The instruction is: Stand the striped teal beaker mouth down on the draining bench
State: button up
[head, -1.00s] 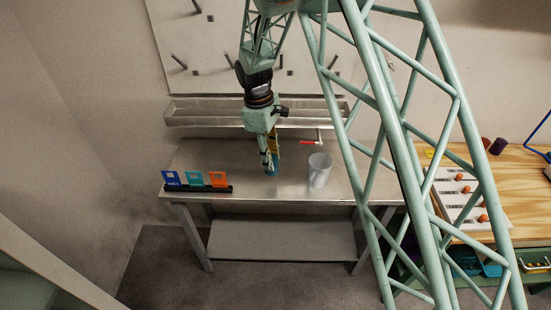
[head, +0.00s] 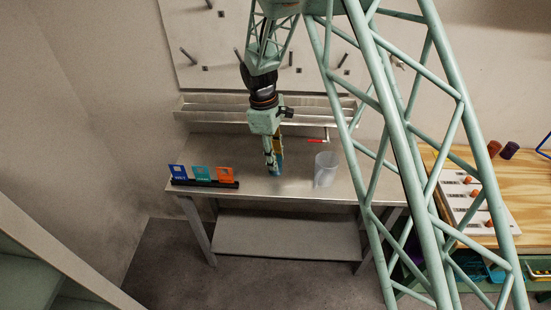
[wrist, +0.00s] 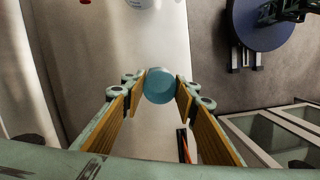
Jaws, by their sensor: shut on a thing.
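The teal beaker (wrist: 159,87) is between the fingers of my gripper (wrist: 160,88) in the wrist view, its round end facing the camera. I cannot make out its stripes, nor tell whether that end is its base or mouth. In the head view, my gripper (head: 274,162) points down over the steel draining bench (head: 255,190), shut on the beaker, which shows only as a small teal patch (head: 279,162). The beaker is at or just above the bench top; I cannot tell if it touches.
A translucent whitish beaker (head: 326,169) stands on the bench to the right of my gripper. A black rack with blue, teal and orange cards (head: 203,174) stands at the front left. A red-handled tap (head: 316,141) and a metal trough (head: 215,108) are behind.

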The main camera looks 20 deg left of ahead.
jog(key=shift+f+b, duration=1.1)
jog(key=shift+f, duration=1.25)
jog(key=shift+f, duration=0.35)
jog(key=o, duration=0.7)
jog(key=shift+o, duration=0.2)
jog(key=shift+r, duration=0.1)
jog(key=shift+a+r, duration=0.3)
jog(key=shift+r, duration=1.65)
jog(key=shift+a+r, duration=0.3)
jog(key=shift+r, duration=1.65)
jog(key=shift+a+r, duration=0.3)
jog(key=shift+r, duration=1.65)
